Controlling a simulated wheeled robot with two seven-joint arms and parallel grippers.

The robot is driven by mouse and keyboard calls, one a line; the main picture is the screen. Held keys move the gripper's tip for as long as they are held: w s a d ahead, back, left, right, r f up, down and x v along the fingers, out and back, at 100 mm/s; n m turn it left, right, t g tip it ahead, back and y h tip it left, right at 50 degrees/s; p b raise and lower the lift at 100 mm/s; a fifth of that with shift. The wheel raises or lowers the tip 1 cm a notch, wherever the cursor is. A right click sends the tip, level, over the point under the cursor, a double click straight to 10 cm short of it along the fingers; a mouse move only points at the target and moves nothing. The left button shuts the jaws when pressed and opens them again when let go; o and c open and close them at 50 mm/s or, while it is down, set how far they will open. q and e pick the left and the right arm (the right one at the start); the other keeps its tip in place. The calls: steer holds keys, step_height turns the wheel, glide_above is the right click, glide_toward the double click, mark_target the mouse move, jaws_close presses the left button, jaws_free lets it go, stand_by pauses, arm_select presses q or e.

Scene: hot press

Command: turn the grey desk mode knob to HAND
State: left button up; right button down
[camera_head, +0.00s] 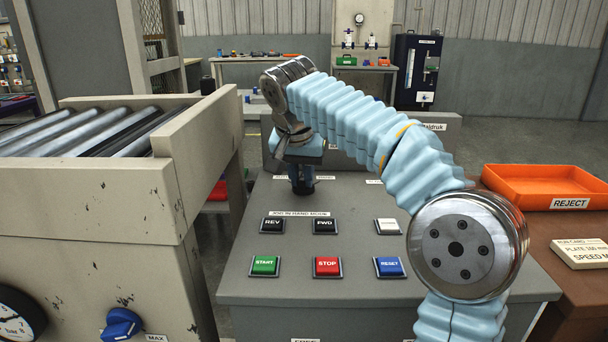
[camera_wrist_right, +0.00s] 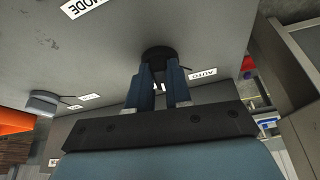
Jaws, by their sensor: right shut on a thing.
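The mode knob (camera_wrist_right: 158,55) is a dark, round knob on the grey desk (camera_head: 345,230). In the right wrist view it stands beside an AUTO label (camera_wrist_right: 203,75), with a MODE label (camera_wrist_right: 82,7) farther off. My right gripper (camera_head: 302,186) reaches down at the back of the desk and also shows in the wrist view (camera_wrist_right: 160,88). Its two blue fingers are shut on the knob, one on each side. In the head view the gripper hides the knob, and the HAND label cannot be read. My left gripper is not in view.
REV (camera_head: 272,225) and FWD (camera_head: 325,225) buttons sit just in front of my gripper. START (camera_head: 265,265), STOP (camera_head: 327,266) and RESET (camera_head: 389,266) line the front. A roller conveyor (camera_head: 180,190) stands left; an orange reject tray (camera_head: 540,180) lies right.

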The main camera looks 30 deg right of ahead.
steer(key=m, duration=0.2)
steer(key=m+g+h, duration=0.1)
steer(key=m, duration=0.2)
steer(key=shift+w+a+m+g, duration=0.25)
steer(key=shift+w+m+g, duration=0.15)
stand_by(0.4)
steer(key=c, duration=1)
jaws_free()
steer(key=shift+c, duration=0.2)
